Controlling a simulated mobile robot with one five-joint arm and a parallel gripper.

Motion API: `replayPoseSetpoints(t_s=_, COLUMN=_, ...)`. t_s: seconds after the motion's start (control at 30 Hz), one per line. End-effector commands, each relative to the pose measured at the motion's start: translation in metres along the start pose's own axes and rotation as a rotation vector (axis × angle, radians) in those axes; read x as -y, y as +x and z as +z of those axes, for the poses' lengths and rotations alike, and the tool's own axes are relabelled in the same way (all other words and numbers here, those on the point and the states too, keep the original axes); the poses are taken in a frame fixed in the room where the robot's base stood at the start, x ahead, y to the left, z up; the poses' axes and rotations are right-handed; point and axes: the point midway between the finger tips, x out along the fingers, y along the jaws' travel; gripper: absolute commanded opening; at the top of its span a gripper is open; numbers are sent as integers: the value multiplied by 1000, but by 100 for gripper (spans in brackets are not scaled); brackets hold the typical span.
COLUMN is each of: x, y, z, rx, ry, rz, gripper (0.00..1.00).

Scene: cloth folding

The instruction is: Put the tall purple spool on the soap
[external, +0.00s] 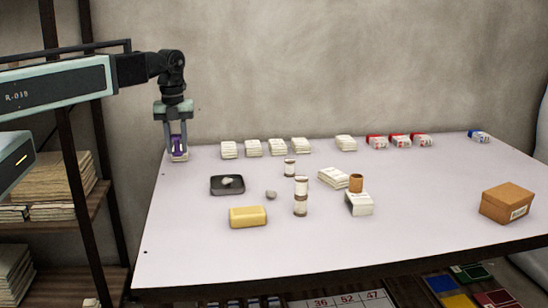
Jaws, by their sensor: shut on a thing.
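My gripper (178,144) is at the far left corner of the table, shut on the purple spool (177,143). The spool is upright between the two fingers, which partly hide it. A small white item (179,157) shows right below the spool; I cannot tell whether they touch. A yellow block, which looks like the soap (248,217), lies flat near the table's front left, to the right of and nearer the camera than my gripper. Its top is bare.
A black tray (227,191) with a grey lump lies behind the soap, and a grey stone (271,195) sits beside it. White stacks (254,148) line the back. A cardboard box (508,202) is at right. The front left table is clear.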

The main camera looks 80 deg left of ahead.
Motion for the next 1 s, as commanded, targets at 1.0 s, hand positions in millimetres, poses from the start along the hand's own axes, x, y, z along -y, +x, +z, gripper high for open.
replayPoseSetpoints(t_s=1.0, x=183, y=-17, z=-219, rx=0, ry=-59, rz=2, gripper=0)
